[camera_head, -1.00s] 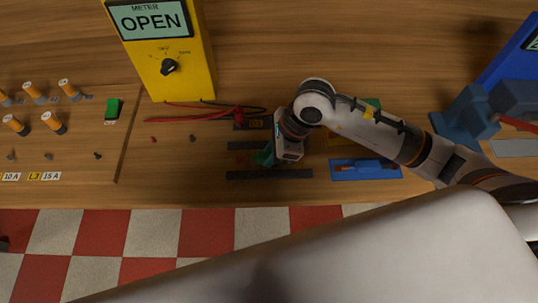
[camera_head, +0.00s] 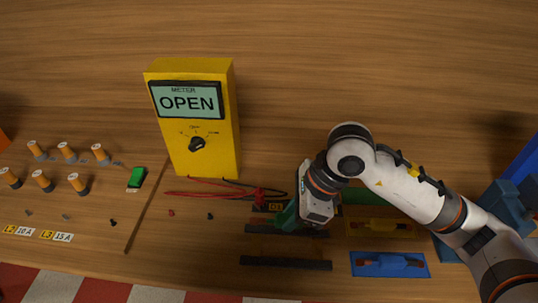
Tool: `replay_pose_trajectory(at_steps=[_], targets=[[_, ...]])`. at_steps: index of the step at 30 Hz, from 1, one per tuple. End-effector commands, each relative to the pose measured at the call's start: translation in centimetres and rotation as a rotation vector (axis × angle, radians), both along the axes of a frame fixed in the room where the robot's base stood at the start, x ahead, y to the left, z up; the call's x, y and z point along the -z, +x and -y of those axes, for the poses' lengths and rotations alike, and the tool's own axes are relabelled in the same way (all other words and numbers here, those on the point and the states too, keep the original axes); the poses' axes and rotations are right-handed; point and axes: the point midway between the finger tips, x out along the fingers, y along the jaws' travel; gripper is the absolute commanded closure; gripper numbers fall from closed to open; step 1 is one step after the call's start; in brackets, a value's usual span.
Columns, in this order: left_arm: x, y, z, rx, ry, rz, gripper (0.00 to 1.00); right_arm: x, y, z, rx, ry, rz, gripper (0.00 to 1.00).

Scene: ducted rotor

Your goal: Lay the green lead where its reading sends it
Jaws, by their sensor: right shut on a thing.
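My right gripper (camera_head: 288,219) is shut on a green thing (camera_head: 286,214), which I take to be the green lead; the hand hides part of it. They are over the black strips right of the meter, near the middle strip (camera_head: 262,230). I cannot tell whether the green thing touches a strip. The yellow meter (camera_head: 208,147) stands upright and its display reads OPEN. A green tray (camera_head: 362,197), a yellow tray (camera_head: 352,229) and a blue tray (camera_head: 390,271) lie to the right, partly behind my arm or beside it. My left gripper is not in view.
Red and black meter leads (camera_head: 215,194) lie in front of the meter. The front black strip (camera_head: 285,263) is near the table edge. A blue fixture (camera_head: 503,205) stands at right.

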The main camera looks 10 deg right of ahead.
Motion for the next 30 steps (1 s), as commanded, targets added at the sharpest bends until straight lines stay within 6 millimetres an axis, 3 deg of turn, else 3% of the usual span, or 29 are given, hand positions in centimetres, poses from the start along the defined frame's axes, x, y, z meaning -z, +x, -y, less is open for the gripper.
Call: replay_pose_trajectory(at_steps=[7, 11, 30], targets=[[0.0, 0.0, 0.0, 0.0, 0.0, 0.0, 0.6, -0.1, -0.1, 0.2, -0.051, -0.002, -0.002, 1.0], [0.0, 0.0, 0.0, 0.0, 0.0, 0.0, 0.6, 0.5, -0.3, 0.7, -0.207, -0.001, -0.004, 1.0], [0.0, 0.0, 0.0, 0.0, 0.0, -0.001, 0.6, 3.3, -1.9, 5.7, -1.564, -0.002, -0.005, 1.0]])
